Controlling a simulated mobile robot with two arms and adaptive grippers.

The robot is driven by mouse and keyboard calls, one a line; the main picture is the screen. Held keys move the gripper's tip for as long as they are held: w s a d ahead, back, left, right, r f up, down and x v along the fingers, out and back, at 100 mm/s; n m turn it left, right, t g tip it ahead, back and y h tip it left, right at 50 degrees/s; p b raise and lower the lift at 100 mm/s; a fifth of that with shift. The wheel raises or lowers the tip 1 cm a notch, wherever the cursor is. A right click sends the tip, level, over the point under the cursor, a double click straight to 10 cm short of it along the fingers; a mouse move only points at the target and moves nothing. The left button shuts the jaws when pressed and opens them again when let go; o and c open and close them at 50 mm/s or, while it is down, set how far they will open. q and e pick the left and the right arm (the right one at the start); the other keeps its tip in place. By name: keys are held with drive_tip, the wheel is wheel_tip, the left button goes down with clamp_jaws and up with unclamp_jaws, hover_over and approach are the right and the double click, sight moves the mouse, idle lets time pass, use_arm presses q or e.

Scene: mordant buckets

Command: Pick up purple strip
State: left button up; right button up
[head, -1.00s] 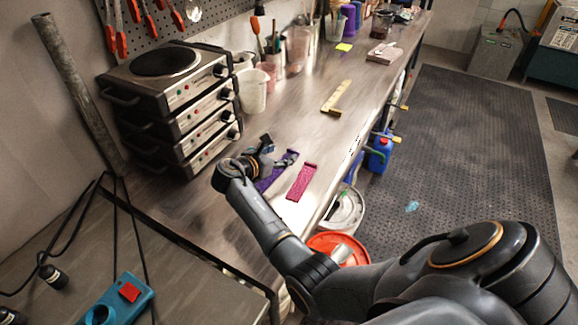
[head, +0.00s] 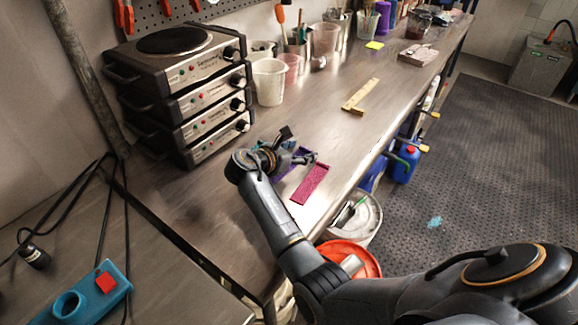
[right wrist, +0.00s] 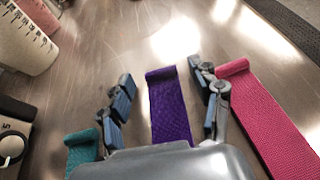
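The purple strip (right wrist: 169,104) lies on the metal bench, one end curled up. In the right wrist view it runs between the two open fingers of my right gripper (right wrist: 164,108), with a gap on each side. In the head view the right gripper (head: 298,150) is low over the bench and hides most of the purple strip (head: 283,168). A pink strip (right wrist: 268,118) lies just right of the right finger, and also shows in the head view (head: 310,184). A teal strip (right wrist: 82,149) lies to the left. My left gripper is not in view.
Stacked hot plates (head: 180,90) stand left of the arm. A white measuring cup (head: 269,82) stands behind the gripper. A brass-coloured square (head: 360,97) lies farther along the bench. Buckets (head: 358,220) stand on the floor beyond the bench's right edge.

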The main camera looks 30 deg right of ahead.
drive_tip(key=c, duration=0.8)
drive_tip(key=shift+r, duration=0.25)
wheel_tip(320, 180, up, 2)
drive_tip(key=shift+d+r, duration=0.1)
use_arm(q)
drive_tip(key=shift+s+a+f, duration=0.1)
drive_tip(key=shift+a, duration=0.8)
use_arm(e)
drive_tip(key=s+d+r, duration=0.2)
drive_tip(key=d+r, duration=0.1)
drive_tip(key=d, duration=0.1)
drive_tip(key=s+d+r, duration=0.2)
drive_tip(key=d+r, duration=0.2)
drive_tip(key=s+d+r, duration=0.2)
drive_tip(key=d+r, duration=0.1)
drive_tip(key=d, duration=0.1)
drive_tip(key=shift+s+d+r, duration=0.1)
drive_tip(key=shift+d+r, duration=0.05)
drive_tip(key=shift+d, duration=0.05)
